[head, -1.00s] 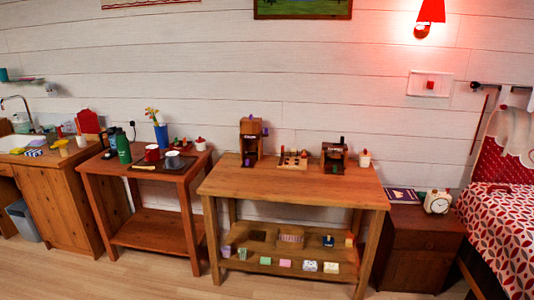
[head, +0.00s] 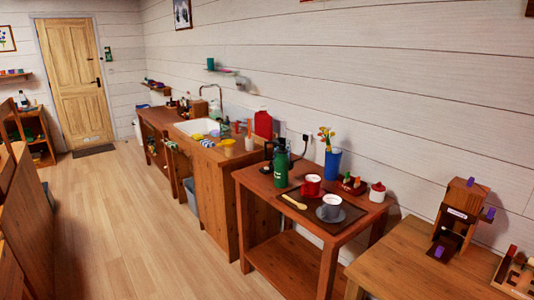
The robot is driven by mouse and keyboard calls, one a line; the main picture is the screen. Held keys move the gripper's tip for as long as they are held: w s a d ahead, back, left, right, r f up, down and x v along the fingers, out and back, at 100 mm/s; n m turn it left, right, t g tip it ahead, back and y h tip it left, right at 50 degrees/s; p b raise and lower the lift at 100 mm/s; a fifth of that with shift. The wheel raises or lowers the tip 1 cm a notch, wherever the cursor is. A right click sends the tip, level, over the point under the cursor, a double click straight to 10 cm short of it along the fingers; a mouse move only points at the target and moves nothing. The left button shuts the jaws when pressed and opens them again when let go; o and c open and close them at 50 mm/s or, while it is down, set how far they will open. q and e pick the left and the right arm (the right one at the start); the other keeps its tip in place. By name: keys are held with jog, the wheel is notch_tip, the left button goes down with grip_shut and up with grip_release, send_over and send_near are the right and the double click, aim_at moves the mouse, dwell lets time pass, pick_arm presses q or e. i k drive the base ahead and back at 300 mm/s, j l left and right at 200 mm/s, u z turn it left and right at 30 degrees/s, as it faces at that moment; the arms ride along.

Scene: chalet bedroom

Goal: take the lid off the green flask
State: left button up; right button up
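The green flask (head: 281,167) stands upright on the left part of a small wooden table (head: 262,184), near the table's left edge. Its top (head: 281,145) is dark; I cannot tell the lid's details at this size. A red cup (head: 312,184) and a grey cup on a saucer (head: 331,207) stand to its right on a dark tray (head: 303,211), with a wooden spoon (head: 294,202) in front of the flask. Neither of my grippers shows in the head view.
A blue vase with flowers (head: 332,163), a small rack (head: 352,184) and a white pot with a red lid (head: 377,192) stand behind the cups. A sink counter (head: 215,160) is to the left, another table (head: 415,270) to the right. The floor (head: 140,220) in front is clear.

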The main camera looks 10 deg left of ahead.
aim_at(281, 150)
jog(key=i+j+u, duration=0.15)
jog(key=i+u, duration=0.75)
jog(key=i+l+u, duration=0.15)
jog(key=i+u, duration=0.3)
